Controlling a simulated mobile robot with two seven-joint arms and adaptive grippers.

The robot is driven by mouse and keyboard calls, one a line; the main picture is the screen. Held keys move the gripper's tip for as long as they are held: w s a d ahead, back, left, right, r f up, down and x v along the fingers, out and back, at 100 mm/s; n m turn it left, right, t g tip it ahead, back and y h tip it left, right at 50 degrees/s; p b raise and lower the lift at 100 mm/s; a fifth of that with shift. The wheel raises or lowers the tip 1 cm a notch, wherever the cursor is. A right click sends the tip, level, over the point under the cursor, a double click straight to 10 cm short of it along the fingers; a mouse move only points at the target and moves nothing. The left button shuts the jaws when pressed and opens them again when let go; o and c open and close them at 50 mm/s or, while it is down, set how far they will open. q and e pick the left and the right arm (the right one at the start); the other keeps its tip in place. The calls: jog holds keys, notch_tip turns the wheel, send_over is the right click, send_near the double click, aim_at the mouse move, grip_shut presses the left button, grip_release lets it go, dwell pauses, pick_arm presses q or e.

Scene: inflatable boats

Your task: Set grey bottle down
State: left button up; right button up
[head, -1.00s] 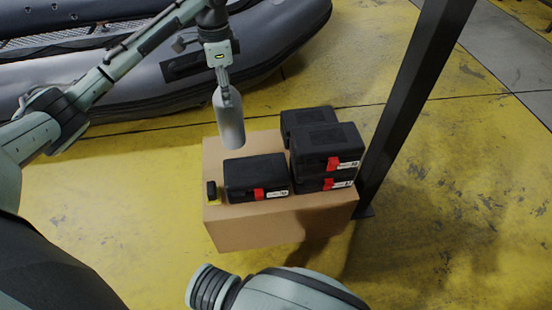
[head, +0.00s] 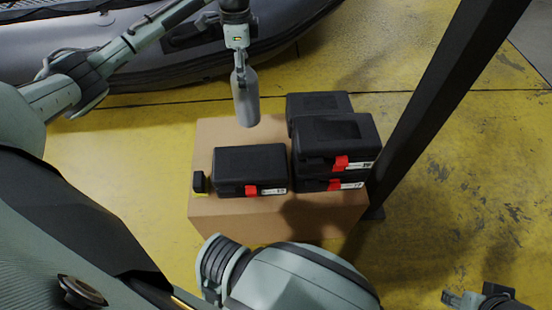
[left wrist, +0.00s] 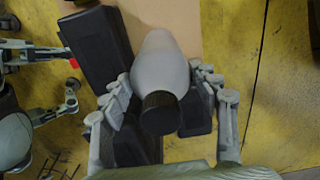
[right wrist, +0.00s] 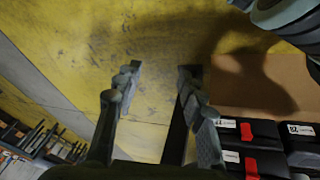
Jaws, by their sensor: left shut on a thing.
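The grey bottle (head: 246,100) hangs upright in my left gripper (head: 240,72), above the back part of a cardboard box (head: 207,135). In the left wrist view the bottle (left wrist: 160,65) with its dark cap (left wrist: 160,112) sits between the fingers of my left gripper (left wrist: 165,92), which are shut on it. Whether the bottle's base touches the box top is hard to tell. My right gripper (head: 478,300) shows at the lower right of the head view. In the right wrist view my right gripper (right wrist: 160,75) has its fingers apart with nothing between them.
On the box stand a black case with a red latch (head: 250,168), a stack of black cases (head: 338,135) at the right and a small black-and-yellow item (head: 199,183) at the left edge. A dark post (head: 440,95) rises beside the box. A grey inflatable boat (head: 90,65) lies behind.

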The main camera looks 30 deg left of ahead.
aim_at(246, 103)
pick_arm(q)
jog(key=shift+f+b, duration=0.75)
jog(key=shift+f, duration=4.5)
pick_arm(e)
jog(key=w+a+r+t+y, duration=0.1)
jog(key=w+a+r+t, duration=0.2)
jog(key=w+a+t, duration=0.1)
jog(key=w+a, duration=0.1)
jog(key=w, duration=0.1)
jog(key=shift+w+a+r+n+y, duration=0.2)
jog(key=shift+w+r+n+y, duration=0.1)
jog(key=shift+w+n, duration=0.1)
pick_arm(q)
jog(key=shift+f, duration=0.1)
pick_arm(e)
jog(key=shift+s+d, duration=0.1)
pick_arm(q)
jog(key=shift+f, duration=0.1)
jog(key=o, duration=1.6)
jog(key=shift+c, duration=0.2)
pick_arm(e)
jog(key=shift+s+d+f, duration=0.1)
jog(key=shift+s+f, duration=0.05)
jog(key=shift+f, duration=0.05)
